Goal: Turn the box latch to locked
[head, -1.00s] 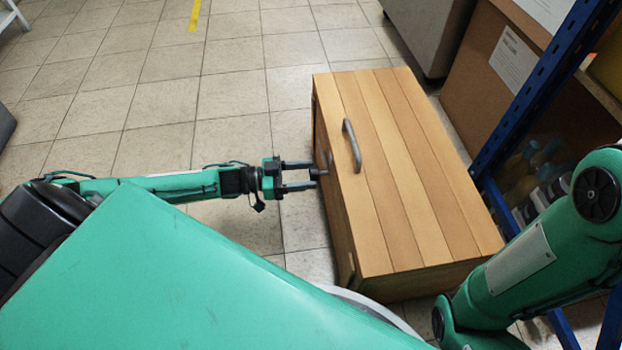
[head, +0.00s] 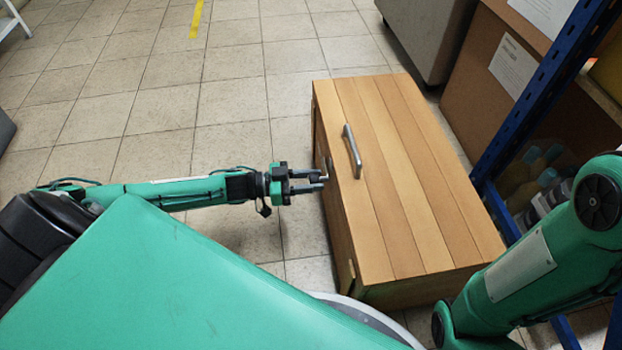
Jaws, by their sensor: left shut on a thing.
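The wooden box (head: 410,190) sits on the floor right of centre, with a grey handle (head: 353,150) on its plank top. Its latch (head: 326,168) is on the narrow left side, seen edge-on and mostly hidden by my fingers. My left gripper (head: 322,179) comes in level from the left and is shut on the latch at that side. I cannot tell the latch's exact angle from here. My right arm shows at the right edge, but its gripper is out of the picture.
A blue shelf upright (head: 545,85) stands close to the right of the box, with a cardboard box (head: 535,110) and bottles on the shelving. A grey cabinet (head: 425,35) is behind. The tiled floor (head: 200,120) to the left is clear.

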